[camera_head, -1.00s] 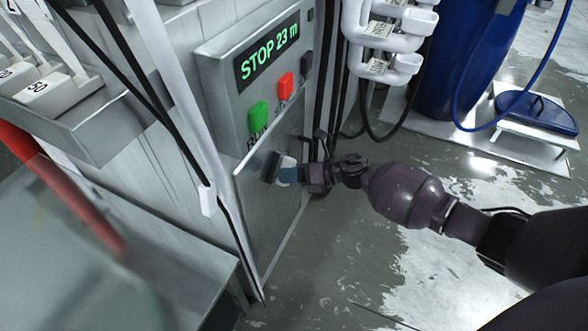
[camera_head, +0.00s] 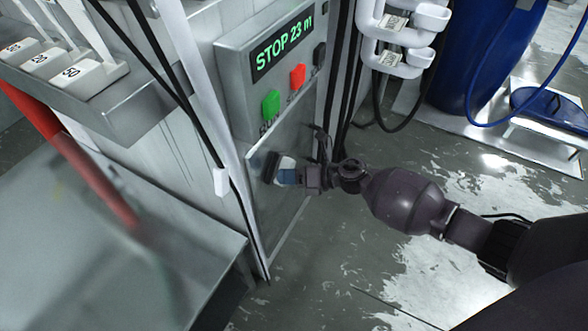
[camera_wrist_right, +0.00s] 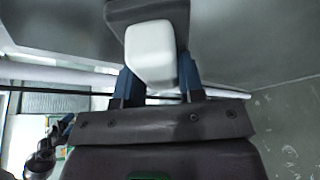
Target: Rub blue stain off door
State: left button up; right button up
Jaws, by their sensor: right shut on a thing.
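The door (camera_head: 290,205) is the grey metal panel low on the control cabinet. My right gripper (camera_head: 288,174) is shut on the white handle of a scrubber with a dark pad (camera_head: 271,167). The pad lies at the door's upper left part, seemingly touching it. In the right wrist view the white handle (camera_wrist_right: 151,55) sits between the blue fingers of the gripper (camera_wrist_right: 157,80), with the dark pad beyond it. I cannot make out a blue stain; the pad and gripper hide part of the door. A small dark arm with a bluish tip (camera_wrist_right: 64,127), probably my left gripper, shows in the wrist view.
Above the door are a green button (camera_head: 271,103), a red button (camera_head: 297,76) and a display (camera_head: 285,47) reading STOP 23 m. A grey table (camera_head: 110,240) stands at left. White cups (camera_head: 425,40) and a blue barrel (camera_head: 480,55) are at right. Floor before the door is clear.

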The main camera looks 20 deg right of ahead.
jog(key=shift+s+a+r, duration=0.1)
jog(key=shift+a+r, duration=0.05)
jog(key=shift+a, duration=0.15)
jog(key=shift+s, duration=0.1)
jog(key=shift+s+d+p, duration=0.15)
jog(key=shift+s+d, duration=0.8)
jog(key=shift+s, duration=0.2)
jog(key=shift+s+d+p, duration=0.15)
jog(key=shift+s+d, duration=0.75)
jog(key=shift+s, duration=0.2)
jog(key=shift+s+d, duration=0.95)
jog(key=shift+s, duration=0.25)
